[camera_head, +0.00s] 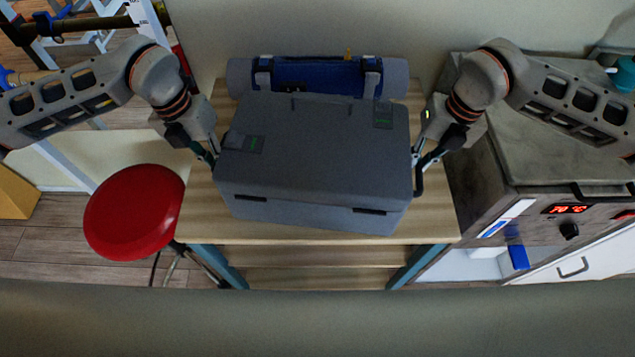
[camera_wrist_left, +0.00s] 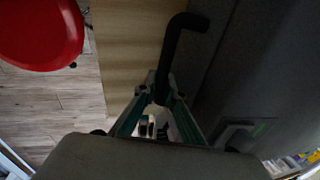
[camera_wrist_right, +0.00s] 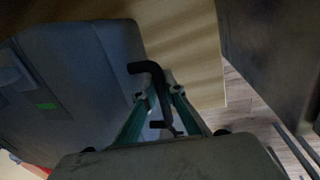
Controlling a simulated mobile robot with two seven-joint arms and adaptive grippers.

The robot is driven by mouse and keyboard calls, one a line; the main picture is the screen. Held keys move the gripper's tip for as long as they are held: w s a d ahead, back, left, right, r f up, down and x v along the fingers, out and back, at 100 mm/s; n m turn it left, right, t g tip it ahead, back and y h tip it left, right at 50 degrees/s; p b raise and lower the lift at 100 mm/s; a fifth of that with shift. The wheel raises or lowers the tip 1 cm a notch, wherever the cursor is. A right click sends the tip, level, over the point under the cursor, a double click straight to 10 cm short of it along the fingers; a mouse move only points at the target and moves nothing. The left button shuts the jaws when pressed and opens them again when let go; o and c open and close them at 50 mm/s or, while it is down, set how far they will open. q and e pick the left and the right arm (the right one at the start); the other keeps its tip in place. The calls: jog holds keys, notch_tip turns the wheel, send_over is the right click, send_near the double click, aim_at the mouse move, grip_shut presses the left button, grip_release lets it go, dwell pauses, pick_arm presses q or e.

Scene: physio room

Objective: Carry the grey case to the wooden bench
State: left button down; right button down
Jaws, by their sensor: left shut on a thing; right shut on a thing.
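The grey case (camera_head: 310,155) is a large lidded box in the middle of the head view, over a wooden-topped shelf unit (camera_head: 435,215). My left gripper (camera_head: 213,160) is at the case's left side. In the left wrist view its fingers (camera_wrist_left: 160,95) are closed around a dark bent handle (camera_wrist_left: 182,45). My right gripper (camera_head: 418,160) is at the right side. In the right wrist view its fingers (camera_wrist_right: 163,92) are closed on the other dark handle (camera_wrist_right: 147,68). I cannot tell whether the case touches the wooden top.
A blue and grey roll (camera_head: 318,75) lies behind the case. A red round stool (camera_head: 135,212) stands at left. A grey heater unit (camera_head: 545,150) with a red "70 °C" display stands close at right. A wall is behind.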

pick_arm(q)
jog(key=c, duration=2.1)
grip_release()
jog(key=shift+f, duration=0.15)
jog(key=shift+c, duration=0.2)
pick_arm(e)
jog(key=c, duration=2.1)
grip_release()
jog(key=shift+f, duration=0.15)
jog(key=shift+c, duration=0.2)
pick_arm(q)
notch_tip(320, 180, up, 8)
jog(key=a, duration=0.1)
jog(key=shift+a, duration=0.25)
pick_arm(e)
notch_tip(320, 180, up, 12)
jog(key=d, duration=0.2)
jog(key=shift+s, duration=0.15)
jog(key=shift+d+f, duration=0.1)
